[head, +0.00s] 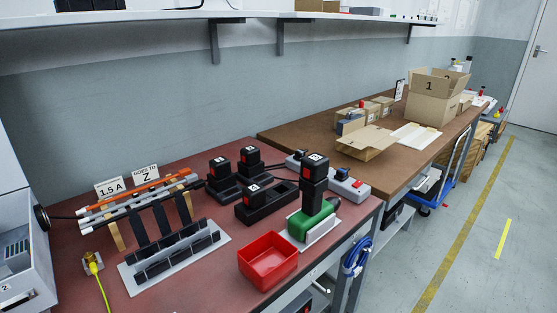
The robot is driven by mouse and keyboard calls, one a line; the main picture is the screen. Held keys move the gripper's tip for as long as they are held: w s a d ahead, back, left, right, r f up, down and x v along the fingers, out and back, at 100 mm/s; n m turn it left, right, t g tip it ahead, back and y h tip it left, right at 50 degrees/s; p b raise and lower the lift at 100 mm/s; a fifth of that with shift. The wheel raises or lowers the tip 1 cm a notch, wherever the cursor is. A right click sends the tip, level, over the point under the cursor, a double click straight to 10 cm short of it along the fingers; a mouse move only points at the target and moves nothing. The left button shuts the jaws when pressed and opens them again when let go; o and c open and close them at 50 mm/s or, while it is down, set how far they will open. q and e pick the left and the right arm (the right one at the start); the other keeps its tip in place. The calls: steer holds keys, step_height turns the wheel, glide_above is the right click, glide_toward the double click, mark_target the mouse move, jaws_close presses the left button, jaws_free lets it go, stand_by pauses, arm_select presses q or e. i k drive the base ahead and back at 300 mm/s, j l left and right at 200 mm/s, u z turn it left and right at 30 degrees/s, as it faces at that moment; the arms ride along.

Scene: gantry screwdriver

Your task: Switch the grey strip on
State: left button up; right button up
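A light grey power strip (349,186) lies near the right edge of the red-brown bench, behind a black adapter stack. A red switch (363,188) shows at its near right end. Black plugs (342,174) sit on the strip, one near the switch and one at the far left end. The middle of the strip is partly hidden by the stack. I cannot tell whether the switch is on or off. Neither of my grippers is in view.
A red bin (268,261) and a rack (176,259) stand nearer. A brown table (300,135) adjoins behind.

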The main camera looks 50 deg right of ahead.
mark_target(357, 183)
steer(key=z, duration=1.75)
